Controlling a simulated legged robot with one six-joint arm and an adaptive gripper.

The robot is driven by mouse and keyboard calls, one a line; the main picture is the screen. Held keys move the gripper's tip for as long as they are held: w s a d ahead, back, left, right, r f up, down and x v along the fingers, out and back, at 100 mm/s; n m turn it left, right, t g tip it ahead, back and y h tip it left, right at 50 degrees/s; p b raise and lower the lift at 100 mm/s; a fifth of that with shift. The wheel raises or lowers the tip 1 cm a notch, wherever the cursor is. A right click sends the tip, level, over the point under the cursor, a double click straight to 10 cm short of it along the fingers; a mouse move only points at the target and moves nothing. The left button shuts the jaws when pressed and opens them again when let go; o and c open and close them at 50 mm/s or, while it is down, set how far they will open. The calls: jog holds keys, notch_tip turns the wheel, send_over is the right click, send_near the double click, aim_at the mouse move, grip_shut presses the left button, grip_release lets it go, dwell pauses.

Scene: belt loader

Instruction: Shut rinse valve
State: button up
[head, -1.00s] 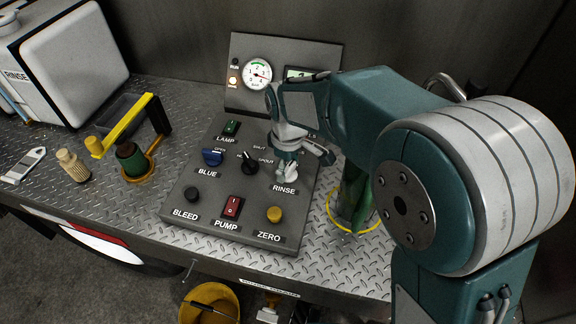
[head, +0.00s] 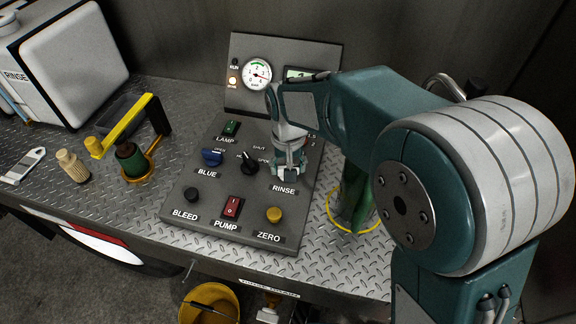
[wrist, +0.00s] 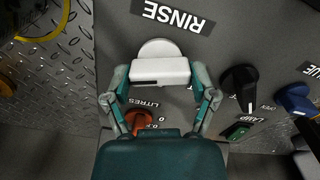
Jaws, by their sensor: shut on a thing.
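The rinse valve (wrist: 160,71) is a white bar handle on a round white base, beside the RINSE label in the wrist view. The bar lies crosswise in that view, with a finger at each end. My gripper (wrist: 159,78) is shut on this handle. In the head view my gripper (head: 289,168) points down at the panel just above the RINSE label, and its fingers and wrist hide most of the handle.
The sloped grey panel (head: 210,220) carries a black selector knob (head: 250,162), blue knob (head: 212,157), red pump switch (head: 232,207), yellow knob (head: 274,214) and black bleed knob (head: 192,195). An orange knob (wrist: 139,121) sits near my gripper. A green bottle (head: 353,195) stands right of the panel.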

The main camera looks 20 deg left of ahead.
jog(key=shift+f+m, duration=0.1)
jog(key=shift+m, duration=1.8)
jog(key=o, duration=1)
jog(key=shift+a, duration=0.15)
notch_tip(320, 180, up, 12)
